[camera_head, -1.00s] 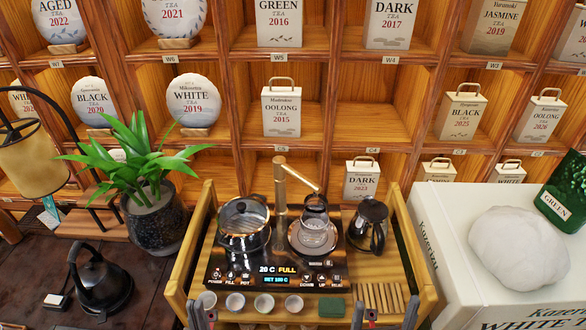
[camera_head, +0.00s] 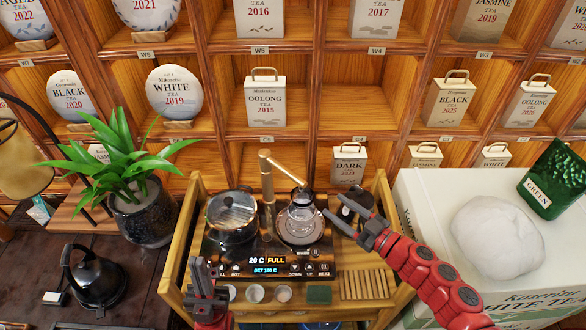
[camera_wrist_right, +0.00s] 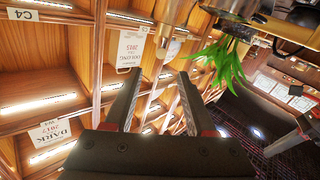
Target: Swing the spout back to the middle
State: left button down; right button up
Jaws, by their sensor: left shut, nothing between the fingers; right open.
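The tan tap (camera_head: 267,205) stands upright at the back of the tea stove, between a glass-lidded pot (camera_head: 232,215) and a glass vessel (camera_head: 302,215). Its spout (camera_head: 288,171) slants to the right and down, its tip above the glass vessel. My right gripper (camera_head: 345,220) is open and empty, to the right of the glass vessel and below the spout tip, in front of a dark pitcher (camera_head: 347,190) that it partly hides. In the right wrist view its open fingers (camera_wrist_right: 158,85) show with nothing between them. My left gripper (camera_head: 208,272) is shut and empty at the stove's front left.
A potted plant (camera_head: 145,215) stands left of the wooden cart. A white box (camera_head: 420,215) with a pale lump (camera_head: 495,235) stands at the right. Cups (camera_head: 253,293) and a green block (camera_head: 319,294) line the stove's front. Shelves of tea rise behind.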

send_near(291, 172)
jog(key=p+x, duration=0.1)
jog(key=x, duration=0.3)
jog(key=p+x, duration=0.1)
jog(key=x, duration=0.3)
jog(key=shift+w+a+f, duration=0.1)
jog(key=shift+f, duration=0.15)
jog(key=shift+x, duration=0.85)
jog(key=shift+f, duration=0.2)
grip_shut()
